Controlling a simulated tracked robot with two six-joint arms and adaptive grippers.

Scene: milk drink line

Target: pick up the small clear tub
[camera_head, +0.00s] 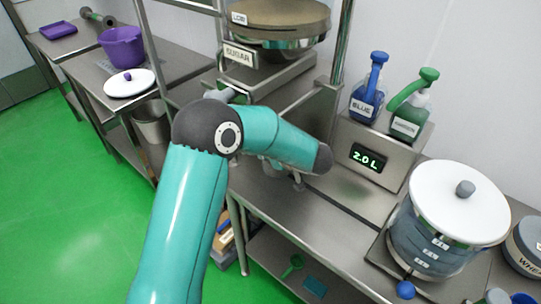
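I cannot make out a small clear tub in this view. A large clear container (436,236) with a white lid and grey knob stands on the counter at the right, but it is not small. One teal arm comes in from the lower left, bends at a dark joint and reaches over the counter, so I take it as my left arm. Small grey parts of my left gripper (298,183) show under its dark end. The arm hides most of them, and I cannot see its fingers clearly or anything held. My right gripper is not in view.
A blue spray bottle (369,92) and a green one (411,112) stand on a metal box with a "2.0 L" display (368,158). The sugar container (283,24) is behind the arm. A purple bowl (122,46) and white lid (129,83) are far left.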

